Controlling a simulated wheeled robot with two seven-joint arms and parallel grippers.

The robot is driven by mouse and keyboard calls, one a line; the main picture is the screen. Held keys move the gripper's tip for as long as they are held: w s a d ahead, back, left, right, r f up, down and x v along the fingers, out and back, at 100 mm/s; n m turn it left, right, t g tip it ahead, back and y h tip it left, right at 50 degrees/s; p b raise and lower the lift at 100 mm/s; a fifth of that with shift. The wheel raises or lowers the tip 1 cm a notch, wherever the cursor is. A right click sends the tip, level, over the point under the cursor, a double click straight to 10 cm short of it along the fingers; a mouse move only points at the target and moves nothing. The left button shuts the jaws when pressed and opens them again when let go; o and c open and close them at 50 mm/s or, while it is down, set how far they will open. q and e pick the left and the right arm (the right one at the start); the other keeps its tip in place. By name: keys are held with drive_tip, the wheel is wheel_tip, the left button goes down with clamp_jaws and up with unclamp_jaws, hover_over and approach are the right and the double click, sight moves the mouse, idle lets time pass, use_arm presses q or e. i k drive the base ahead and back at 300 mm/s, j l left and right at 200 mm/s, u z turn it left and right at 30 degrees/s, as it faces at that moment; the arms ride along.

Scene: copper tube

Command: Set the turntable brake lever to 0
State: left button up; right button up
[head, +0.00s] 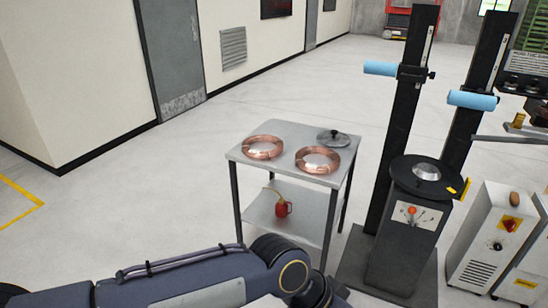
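The turntable is a black round disc (403,176) with a grey metal hub (426,172) on top. It sits on a dark pedestal (398,258) at the right of the head view. A pale plate on the pedestal's front carries a small orange-red knob (412,210), which looks like part of the brake lever. The markings are too small to read, so I cannot tell its setting. A yellow piece shows at the disc's right edge. My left arm crosses the bottom of the view, but its gripper is not visible. My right gripper is not in view.
A grey two-shelf table (287,180) left of the pedestal holds two copper coils (263,148) (318,160). A red oil can (282,208) is on its lower shelf. Two black posts with blue rollers (472,100) rise behind the turntable. A white cabinet (482,250) stands to the right.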

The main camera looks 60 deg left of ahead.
sight(412, 211)
drive_tip(key=j+u, duration=0.15)
drive_tip(key=u, duration=0.25)
drive_tip(key=j+u, duration=0.2)
drive_tip(key=u, duration=0.2)
drive_tip(key=j+u, duration=0.2)
drive_tip(key=u, duration=0.2)
drive_tip(key=j+u, duration=0.15)
drive_tip(key=u, duration=0.25)
drive_tip(key=i+j, duration=0.3)
drive_tip(key=j, duration=0.15)
